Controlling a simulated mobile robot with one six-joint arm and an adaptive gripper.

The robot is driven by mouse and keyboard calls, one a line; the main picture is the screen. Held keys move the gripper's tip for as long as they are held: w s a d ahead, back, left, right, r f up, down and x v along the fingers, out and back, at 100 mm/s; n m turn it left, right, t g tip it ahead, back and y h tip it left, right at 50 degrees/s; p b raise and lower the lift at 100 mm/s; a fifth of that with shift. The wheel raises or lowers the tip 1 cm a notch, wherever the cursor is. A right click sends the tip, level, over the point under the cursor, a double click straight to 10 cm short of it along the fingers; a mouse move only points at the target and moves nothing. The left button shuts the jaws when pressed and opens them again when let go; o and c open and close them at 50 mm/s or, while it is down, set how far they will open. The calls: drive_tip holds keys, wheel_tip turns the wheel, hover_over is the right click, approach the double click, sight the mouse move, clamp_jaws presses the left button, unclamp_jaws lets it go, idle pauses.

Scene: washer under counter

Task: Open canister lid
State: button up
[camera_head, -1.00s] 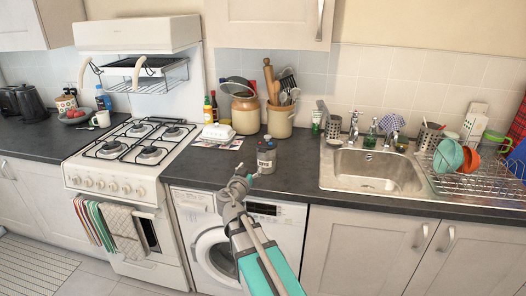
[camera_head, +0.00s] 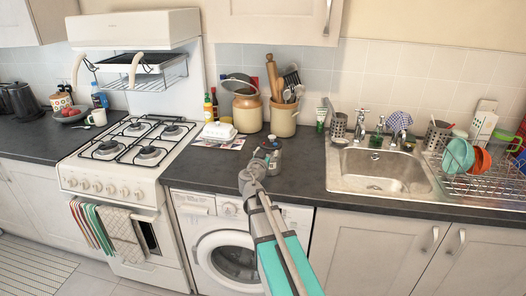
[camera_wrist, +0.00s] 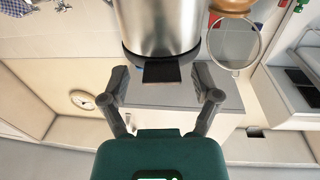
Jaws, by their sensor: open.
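A small metal canister (camera_head: 274,165) stands on the dark counter above the washing machine. In the wrist view the canister (camera_wrist: 157,22) is a large shiny cylinder with a black rim and a black tab (camera_wrist: 161,73) jutting toward me. My gripper (camera_wrist: 160,78) is open, its two fingers on either side of the tab, with space on both sides. In the head view my gripper (camera_head: 266,157) overlaps the canister and hides part of it, so contact cannot be told there.
A stoneware crock (camera_head: 247,112) with a raised lid and a utensil pot (camera_head: 283,122) stand behind the canister. A white butter dish (camera_head: 218,131) is to the left, beside the stove (camera_head: 140,150). The sink (camera_head: 380,170) is to the right. The counter between canister and sink is clear.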

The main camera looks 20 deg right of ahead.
drive_tip(key=shift+w+d, duration=0.15)
drive_tip(key=shift+c, duration=0.3)
clamp_jaws()
drive_tip(key=shift+a, duration=0.2)
